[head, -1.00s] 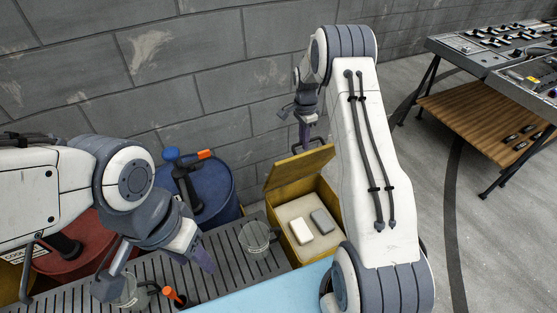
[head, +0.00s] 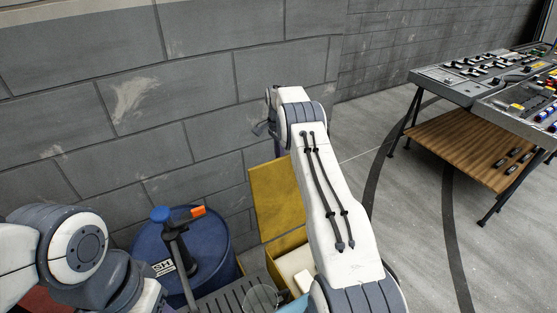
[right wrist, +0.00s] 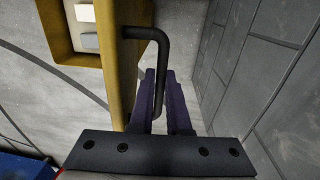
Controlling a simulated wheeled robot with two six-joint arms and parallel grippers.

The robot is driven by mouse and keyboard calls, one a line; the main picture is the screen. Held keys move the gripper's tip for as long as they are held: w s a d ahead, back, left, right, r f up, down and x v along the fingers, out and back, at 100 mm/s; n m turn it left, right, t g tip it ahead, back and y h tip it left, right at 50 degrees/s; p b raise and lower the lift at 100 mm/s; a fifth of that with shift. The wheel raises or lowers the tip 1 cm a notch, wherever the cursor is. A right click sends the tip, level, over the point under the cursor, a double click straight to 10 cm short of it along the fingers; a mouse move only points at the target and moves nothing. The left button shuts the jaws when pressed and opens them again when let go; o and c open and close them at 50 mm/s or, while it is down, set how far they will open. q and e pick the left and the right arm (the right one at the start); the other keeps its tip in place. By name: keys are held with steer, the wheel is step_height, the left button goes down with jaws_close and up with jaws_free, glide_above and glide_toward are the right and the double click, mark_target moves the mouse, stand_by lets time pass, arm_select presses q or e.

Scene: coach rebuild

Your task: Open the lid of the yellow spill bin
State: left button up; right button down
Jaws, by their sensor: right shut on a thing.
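The yellow spill bin (head: 285,243) stands against the wall, partly hidden by my right arm. Its lid (head: 280,200) is raised, standing nearly upright at the wall side. In the right wrist view, the lid (right wrist: 122,80) is edge-on, with a black bent handle (right wrist: 150,33) on its outer face. My right gripper (right wrist: 163,75) is shut on the handle, its purple fingers on both sides of the bar. In the head view its jaws are mostly hidden. Only my left forearm and wrist show at lower left; the left jaws are out of frame.
A blue drum (head: 190,250) with a dark pump and orange tip stands left of the bin. A slatted grate (head: 225,300) holds a clear container (head: 262,298). A white block (head: 303,280) lies inside the bin. The grey block wall (head: 200,100) is close behind. A control desk stands at right.

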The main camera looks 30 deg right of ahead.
steer(key=shift+w+d, duration=0.15)
steer(key=shift+w, duration=0.3)
steer(key=shift+w+a, duration=0.15)
steer(key=shift+a, duration=0.1)
steer(key=c, duration=1.1)
jaws_free()
steer(key=shift+a, duration=0.1)
steer(key=shift+o, duration=1.1)
steer(key=shift+w+f, duration=0.15)
steer(key=shift+w, duration=0.05)
steer(key=shift+s, duration=0.15)
